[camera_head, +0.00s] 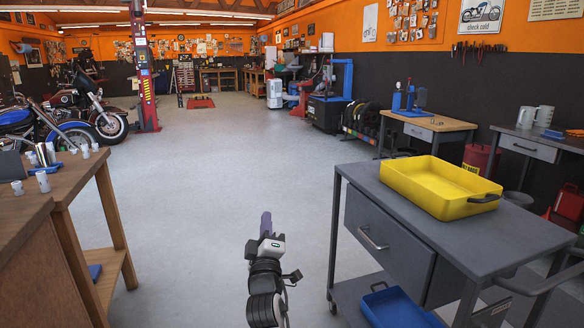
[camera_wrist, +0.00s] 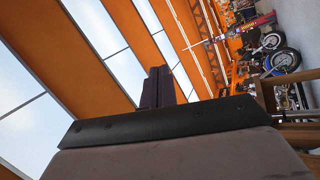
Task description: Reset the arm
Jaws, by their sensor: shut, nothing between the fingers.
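My gripper (camera_head: 266,222) is in the lower middle of the head view, held up over the open floor between a wooden bench and a grey cart. Its fingers point up and away from me, and they are shut with nothing between them. In the wrist view the closed fingers (camera_wrist: 158,88) stand side by side in the middle. Behind them are the orange ceiling, bright skylights and, at the right, motorcycles turned sideways. My gripper touches nothing in view.
A grey cart (camera_head: 455,238) with a yellow tray (camera_head: 440,187) stands at right; a blue bin (camera_head: 395,308) is on its lower shelf. A wooden bench (camera_head: 75,180) with small white parts is at left. Motorcycles (camera_head: 60,128) and a red lift post (camera_head: 144,75) stand beyond. The middle floor (camera_head: 230,160) is clear.

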